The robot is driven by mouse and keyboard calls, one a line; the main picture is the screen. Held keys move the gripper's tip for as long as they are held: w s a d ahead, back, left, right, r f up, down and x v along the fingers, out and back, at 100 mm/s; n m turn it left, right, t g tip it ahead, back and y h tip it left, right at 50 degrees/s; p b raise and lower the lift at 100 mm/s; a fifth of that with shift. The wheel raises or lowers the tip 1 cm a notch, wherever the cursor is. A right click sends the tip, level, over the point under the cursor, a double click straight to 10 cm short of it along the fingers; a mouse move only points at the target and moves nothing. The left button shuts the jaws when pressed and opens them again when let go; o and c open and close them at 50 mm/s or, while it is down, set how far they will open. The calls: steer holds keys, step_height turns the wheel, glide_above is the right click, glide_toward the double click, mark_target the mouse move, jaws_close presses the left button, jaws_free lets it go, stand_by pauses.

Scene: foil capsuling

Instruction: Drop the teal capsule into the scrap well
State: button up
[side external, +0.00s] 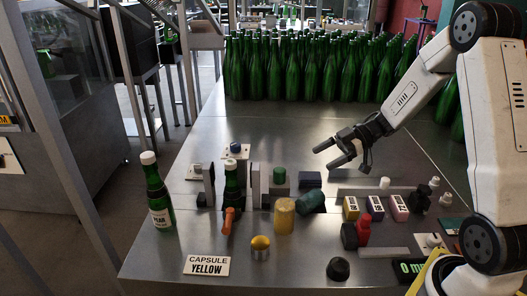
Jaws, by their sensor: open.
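A dark teal cylinder (311,201), which looks like the teal capsule, lies tilted on its side on the metal table, right behind a yellow cylinder (284,217). A green piece (280,174) sits on a grey block behind it. I cannot tell for certain which item is the scrap well; a dark round item (338,269) stands at the front of the table.
A green bottle (160,205) stands at left; another (232,180) stands among upright plates. A yellow-domed piece (260,243) is near the "CAPSULE YELLOW" sign (207,265). Small coloured boxes (375,207) and a red-topped item (363,231) stand right. Many bottles (312,68) fill the back.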

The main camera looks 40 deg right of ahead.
steer(key=v, duration=0.6)
steer(key=shift+d+r, duration=0.2)
steer(key=shift+d, duration=0.05)
steer(key=shift+a, duration=0.1)
steer(key=w+a+m+t+h, duration=0.5)
steer(key=w+m+h, duration=0.2)
steer(key=w+h, duration=0.25)
steer(key=s+a+f+m+g+h, duration=0.1)
steer(key=s, duration=0.1)
steer(key=s+a+f+m+g+h, duration=0.1)
steer(key=s+f, duration=0.1)
steer(key=s, duration=0.1)
steer(key=s+a+f+m+g+h, duration=0.1)
steer(key=s+a+g, duration=0.1)
steer(key=shift+s+a+f+m+h, duration=0.1)
steer(key=shift+s+f+m+h, duration=0.15)
steer(key=shift+f+m+h, duration=0.15)
steer(key=s+a+f+m+g+y, duration=0.1)
steer(key=s+a+g, duration=0.3)
steer(key=s, duration=0.5)
steer(key=shift+s+a+f+m+g, duration=0.25)
steer(key=shift+a+f+m+g, duration=0.05)
steer(key=shift+a+f, duration=0.65)
